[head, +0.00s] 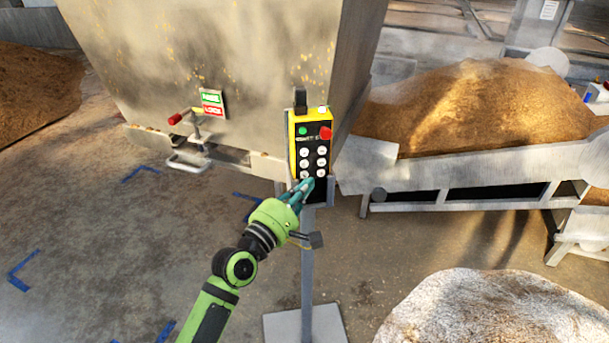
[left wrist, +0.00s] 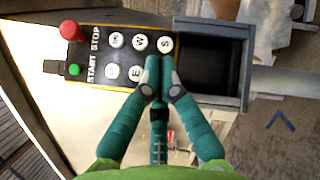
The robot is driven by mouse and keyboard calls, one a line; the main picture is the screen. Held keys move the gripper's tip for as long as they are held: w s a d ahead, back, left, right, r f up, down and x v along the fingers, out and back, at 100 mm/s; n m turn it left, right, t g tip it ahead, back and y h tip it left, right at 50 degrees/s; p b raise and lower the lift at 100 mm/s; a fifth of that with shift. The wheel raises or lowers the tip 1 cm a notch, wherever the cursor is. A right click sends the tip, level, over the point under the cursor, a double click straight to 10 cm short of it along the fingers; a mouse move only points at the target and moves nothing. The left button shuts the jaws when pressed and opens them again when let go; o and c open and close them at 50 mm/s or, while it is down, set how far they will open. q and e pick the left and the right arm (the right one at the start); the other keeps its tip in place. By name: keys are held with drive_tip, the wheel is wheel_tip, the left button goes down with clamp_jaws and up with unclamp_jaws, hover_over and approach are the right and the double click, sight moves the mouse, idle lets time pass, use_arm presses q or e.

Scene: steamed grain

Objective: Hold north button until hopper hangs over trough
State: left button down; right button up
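The yellow-and-black control pendant (head: 313,138) stands on a grey post, with green and red buttons above several white ones. In the left wrist view, W (left wrist: 140,41), S (left wrist: 164,45) and E (left wrist: 137,72) are readable. My teal fingertips hide the spot beside E, and I see no N label. My left gripper (head: 306,186) is at the pendant's lower end, its fingertips (left wrist: 158,65) together with nothing held. I cannot tell whether they touch a button. The big metal hopper (head: 210,70) is left of the grain-filled trough (head: 450,172), not over it. My right gripper is not in view.
A red-handled lever (head: 178,118) and a green-and-red sign (head: 212,102) are on the hopper's front. A pale mound (head: 470,312) is at the lower right. A grain heap (head: 35,95) lies far left. Blue marks (head: 20,270) are on the open floor.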

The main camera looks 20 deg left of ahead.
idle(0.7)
use_arm(q)
drive_tip(key=shift+w+a, duration=0.25)
drive_tip(key=shift+w, duration=0.15)
